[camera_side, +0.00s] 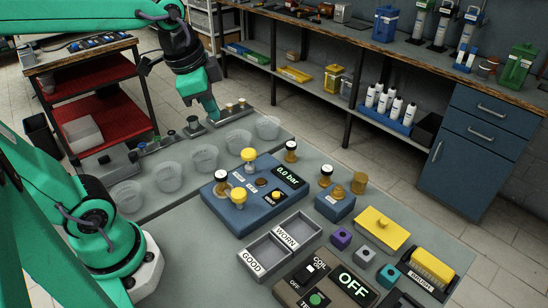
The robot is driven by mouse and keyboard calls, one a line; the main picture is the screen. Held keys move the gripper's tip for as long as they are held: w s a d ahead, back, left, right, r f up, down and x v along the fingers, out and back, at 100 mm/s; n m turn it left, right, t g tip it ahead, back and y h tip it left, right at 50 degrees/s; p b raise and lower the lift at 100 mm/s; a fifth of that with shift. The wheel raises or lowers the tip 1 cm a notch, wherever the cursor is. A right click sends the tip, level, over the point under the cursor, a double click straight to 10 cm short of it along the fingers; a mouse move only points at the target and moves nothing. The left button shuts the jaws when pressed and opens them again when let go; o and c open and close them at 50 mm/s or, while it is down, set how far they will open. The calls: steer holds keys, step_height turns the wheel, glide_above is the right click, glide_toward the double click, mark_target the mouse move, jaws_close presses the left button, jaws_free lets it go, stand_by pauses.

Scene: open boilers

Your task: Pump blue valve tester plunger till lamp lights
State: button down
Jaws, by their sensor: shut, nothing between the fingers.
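The blue valve tester (220,203) sits on the grey bench in the middle of the side view. Its display (288,177) reads 0.0 bar. I cannot tell which part is the plunger, or whether any lamp is lit. My gripper (212,114) is shut and empty. It points down behind and left of the tester, near the bench's far edge, clear of the tester.
Several clear cups (204,158) stand in a row left of the tester. WORN and GOOD trays (265,253) and a coil tester (352,284) reading OFF lie in front. A small blue block (334,207) with brass fittings and a yellow plate (381,229) stand at right.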

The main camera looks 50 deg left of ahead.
mark_target(248, 152)
steer(key=w+a+f+m+g, duration=0.2)
steer(key=w+a+m+g, duration=0.1)
steer(key=w+m, duration=0.7)
steer(key=shift+w+a+m+g, duration=0.2)
steer(key=shift+a+m+g, duration=0.1)
steer(key=shift+m, duration=0.4)
steer(key=shift+f, duration=0.15)
step_height(248, 152, down, 14)
steer(key=shift+r, duration=0.15)
stand_by(0.4)
steer(key=shift+f, duration=1.5)
step_height(248, 152, up, 14)
steer(key=shift+r, duration=0.25)
